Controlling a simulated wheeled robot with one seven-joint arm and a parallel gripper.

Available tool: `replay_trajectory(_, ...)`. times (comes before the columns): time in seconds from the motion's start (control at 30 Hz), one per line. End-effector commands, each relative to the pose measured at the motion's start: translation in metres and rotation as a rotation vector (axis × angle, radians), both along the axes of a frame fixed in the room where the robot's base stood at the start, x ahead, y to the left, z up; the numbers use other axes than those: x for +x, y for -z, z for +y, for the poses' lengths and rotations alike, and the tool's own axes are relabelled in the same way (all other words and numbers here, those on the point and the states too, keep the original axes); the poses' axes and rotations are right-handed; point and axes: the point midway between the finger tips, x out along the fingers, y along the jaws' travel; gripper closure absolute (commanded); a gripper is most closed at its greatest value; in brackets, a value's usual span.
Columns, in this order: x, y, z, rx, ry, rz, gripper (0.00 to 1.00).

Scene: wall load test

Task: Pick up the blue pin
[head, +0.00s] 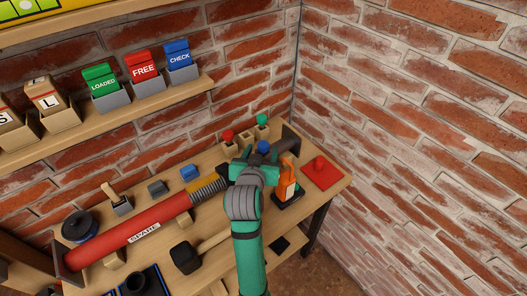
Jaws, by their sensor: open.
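The blue pin (263,147) shows as a round blue top near the right part of the wooden bench, just beyond my gripper. My gripper (259,160) is open, at the end of my green and grey arm, and it hides the lower part of the pin. I cannot tell whether the fingers are around the pin or only close to it.
A red pin (228,136) and a green pin (262,120) stand in wooden holders behind. An orange tool (287,182) is close on the right, with a red piece on a red mat (325,176) beyond. A red SPARE cylinder (140,232) and a mallet (186,257) lie left.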

Motion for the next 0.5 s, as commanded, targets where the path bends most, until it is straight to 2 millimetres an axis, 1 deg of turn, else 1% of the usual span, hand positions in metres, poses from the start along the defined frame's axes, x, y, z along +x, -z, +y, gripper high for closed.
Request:
replay_trajectory(0.03,0.008,0.003,-0.001,0.0,0.0,0.0,0.48)
replay_trajectory(0.1,0.016,0.006,-0.002,0.0,-0.001,0.0,0.48)
replay_trajectory(0.2,0.024,0.01,-0.003,0.0,-0.001,0.0,0.48)
replay_trajectory(0.3,0.028,0.011,-0.004,0.0,-0.001,0.0,0.48)
replay_trajectory(0.5,0.028,0.011,-0.004,0.0,-0.001,0.0,0.48)
